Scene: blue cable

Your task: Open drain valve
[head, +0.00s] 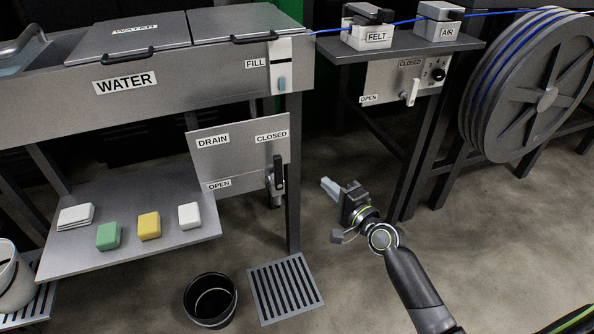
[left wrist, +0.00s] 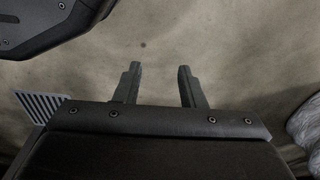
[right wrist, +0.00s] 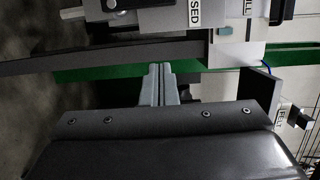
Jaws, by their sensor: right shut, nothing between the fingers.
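The drain valve handle (head: 277,172) is dark and stands roughly upright under the CLOSED label on the grey drain panel (head: 235,160), above a short outlet pipe. The OPEN label is at the panel's lower left. In the right wrist view, turned sideways, the valve (right wrist: 112,6) shows at the top edge, partly cut off. My right gripper (head: 328,187) is shut and empty, a little to the right of the handle and apart from it; its closed fingers (right wrist: 160,85) show in the right wrist view. My left gripper (left wrist: 158,85) is open and empty over bare floor.
A table leg (head: 293,190) stands between the handle and my right gripper. A black bucket (head: 210,300) and floor grate (head: 285,287) are below. Sponges sit on the lower shelf (head: 80,257). An air-side bench (head: 400,47) and cable reel (head: 520,85) stand right.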

